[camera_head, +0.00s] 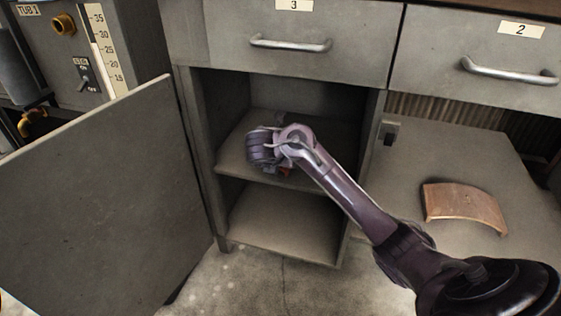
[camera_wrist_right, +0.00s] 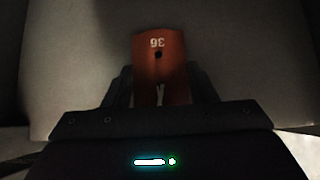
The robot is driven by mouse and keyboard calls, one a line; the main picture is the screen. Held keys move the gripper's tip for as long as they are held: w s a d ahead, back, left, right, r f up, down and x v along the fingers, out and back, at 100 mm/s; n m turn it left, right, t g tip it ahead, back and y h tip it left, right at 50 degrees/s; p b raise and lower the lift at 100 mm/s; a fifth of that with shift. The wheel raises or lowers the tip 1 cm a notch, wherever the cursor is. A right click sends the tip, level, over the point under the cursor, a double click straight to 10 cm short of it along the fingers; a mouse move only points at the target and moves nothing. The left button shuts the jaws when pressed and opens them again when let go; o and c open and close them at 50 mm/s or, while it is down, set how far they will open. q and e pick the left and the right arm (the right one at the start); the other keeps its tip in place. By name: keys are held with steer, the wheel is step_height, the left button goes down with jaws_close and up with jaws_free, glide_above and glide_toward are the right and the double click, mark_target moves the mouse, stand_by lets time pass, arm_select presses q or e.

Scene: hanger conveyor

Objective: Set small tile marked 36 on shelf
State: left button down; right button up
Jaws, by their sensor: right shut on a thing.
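The small tile marked 36 (camera_wrist_right: 172,50) is orange-red with a dark hole, and its number reads upside down in the right wrist view. My right gripper (camera_wrist_right: 161,92) is shut on its near end. In the head view my right arm reaches into the open cabinet, and its wrist hides the gripper and most of the tile; a bit of orange (camera_head: 286,172) shows below the wrist. The cabinet's middle shelf (camera_head: 233,160) lies under the wrist. Whether the tile touches the shelf I cannot tell. My left gripper is not in view.
The cabinet door (camera_head: 95,205) stands open at the left. Drawers marked 3 (camera_head: 290,45) and 2 (camera_head: 480,60) are above. The lower compartment (camera_head: 285,220) looks empty. A curved brown piece (camera_head: 463,205) lies on a grey surface at the right.

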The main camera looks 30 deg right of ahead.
steer(key=shift+f, duration=0.1)
steer(key=o, duration=1)
